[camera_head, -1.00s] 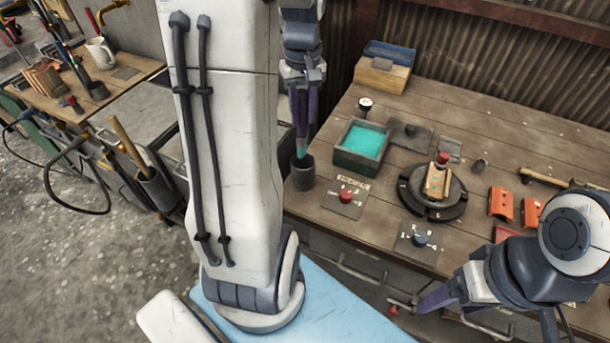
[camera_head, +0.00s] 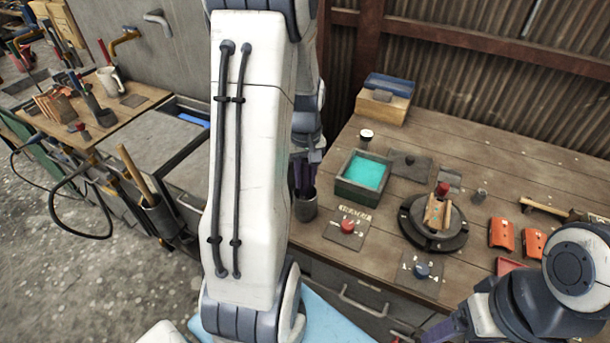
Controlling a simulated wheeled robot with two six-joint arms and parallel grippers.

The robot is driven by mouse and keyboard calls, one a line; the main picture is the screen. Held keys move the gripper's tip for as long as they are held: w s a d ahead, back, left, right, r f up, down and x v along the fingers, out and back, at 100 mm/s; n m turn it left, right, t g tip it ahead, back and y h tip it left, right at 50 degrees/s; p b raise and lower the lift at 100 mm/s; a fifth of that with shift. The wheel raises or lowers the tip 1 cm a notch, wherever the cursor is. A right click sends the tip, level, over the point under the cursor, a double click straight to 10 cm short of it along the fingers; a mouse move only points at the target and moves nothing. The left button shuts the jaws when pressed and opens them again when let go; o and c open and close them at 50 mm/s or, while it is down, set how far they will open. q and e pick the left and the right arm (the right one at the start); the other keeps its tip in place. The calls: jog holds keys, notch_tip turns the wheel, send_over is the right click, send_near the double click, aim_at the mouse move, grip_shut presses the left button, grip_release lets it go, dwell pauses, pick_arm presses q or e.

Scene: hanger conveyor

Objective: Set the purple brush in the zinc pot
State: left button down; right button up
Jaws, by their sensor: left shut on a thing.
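The grey zinc pot (camera_head: 305,207) stands upright at the left edge of the wooden workbench, partly behind my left arm. My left gripper (camera_head: 304,185) points down, with its purple fingers at the pot's mouth. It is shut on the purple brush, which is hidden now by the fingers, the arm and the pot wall. I cannot tell whether the brush touches the pot's bottom. My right gripper (camera_head: 440,332) is at the bottom right, in front of the bench and away from the pot. It is cut off by the frame, and its jaw opening is unclear.
Right of the pot are a tray with a teal inside (camera_head: 341,187), a red button plate (camera_head: 347,226) and a round black turntable (camera_head: 433,238). A wooden box (camera_head: 384,102) stands at the back. A side table (camera_head: 140,104) with tools is at the left.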

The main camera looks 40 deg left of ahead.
pick_arm(q)
jog(key=c, duration=0.6)
grip_release()
jog(key=shift+c, duration=0.2)
jog(key=shift+f+b, duration=0.15)
jog(key=shift+b, duration=0.25)
notch_tip(320, 180, up, 10)
jog(key=shift+a+r+b, duration=0.1)
jog(key=shift+r+b, duration=0.15)
jog(key=shift+b, duration=0.45)
jog(key=s+d+m, duration=0.2)
jog(key=d+m, duration=0.3)
jog(key=d, duration=0.6)
jog(key=s+d+m, duration=0.2)
jog(key=d+m, duration=0.3)
jog(key=d, duration=0.5)
jog(key=s+d+f+m+h, duration=0.1)
jog(key=s+d+f+m, duration=0.2)
jog(key=s+d+m, duration=0.6)
jog(key=s+d, duration=0.1)
jog(key=s, duration=0.2)
jog(key=shift+s, duration=0.15)
jog(key=shift+f, duration=0.1)
